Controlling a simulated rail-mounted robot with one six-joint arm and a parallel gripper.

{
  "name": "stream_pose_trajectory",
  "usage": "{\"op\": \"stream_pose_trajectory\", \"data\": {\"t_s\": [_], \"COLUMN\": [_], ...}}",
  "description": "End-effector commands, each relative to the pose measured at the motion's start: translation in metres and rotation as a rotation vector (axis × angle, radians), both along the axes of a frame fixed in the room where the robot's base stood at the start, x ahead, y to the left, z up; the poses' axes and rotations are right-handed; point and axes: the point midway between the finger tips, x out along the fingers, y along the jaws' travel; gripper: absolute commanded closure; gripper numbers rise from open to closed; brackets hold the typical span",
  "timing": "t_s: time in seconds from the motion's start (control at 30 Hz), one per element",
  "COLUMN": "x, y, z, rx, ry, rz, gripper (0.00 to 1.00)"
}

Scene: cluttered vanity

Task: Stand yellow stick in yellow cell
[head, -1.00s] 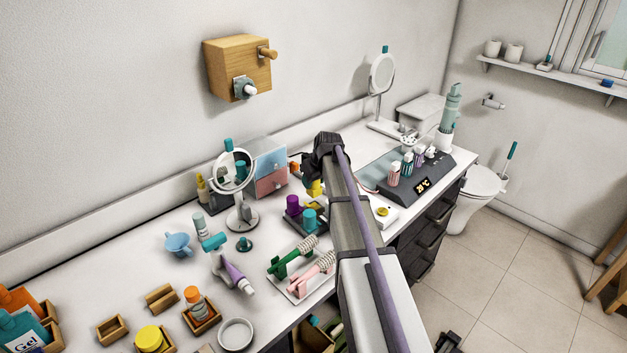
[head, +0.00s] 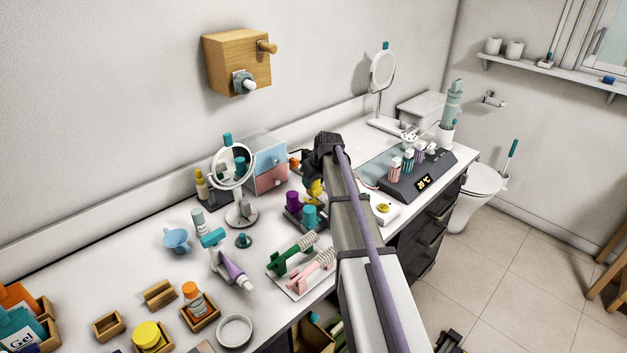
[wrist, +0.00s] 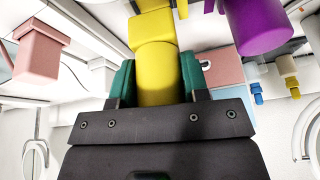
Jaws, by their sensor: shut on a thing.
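The yellow stick (wrist: 156,75) is between the green finger pads of my gripper (wrist: 157,85) in the wrist view, and the gripper is shut on it. More yellow shows beyond its end at the top edge; I cannot tell whether that is the yellow cell. In the head view the yellow stick (head: 315,189) shows just left of my arm, close to the purple stick (head: 293,201) and the teal stick (head: 310,215), which stand in a dark holder. The purple stick also shows at upper right in the wrist view (wrist: 258,22). My arm hides part of the holder.
A white rack with green and pink brushes (head: 318,262) lies in front. A white dish with a yellow item (head: 383,209) is right of my arm.

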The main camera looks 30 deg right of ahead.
Motion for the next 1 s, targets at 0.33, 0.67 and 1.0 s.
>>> {"op": "stream_pose_trajectory", "data": {"t_s": [0.33,0.67,1.0], "x": [0.000,0.000,0.000], "y": [0.000,0.000,0.000], "z": [-0.010,-0.018,-0.027], "rx": [0.000,0.000,0.000], "ry": [0.000,0.000,0.000], "rz": [0.000,0.000,0.000], "gripper": [0.88,0.88,0.88]}}
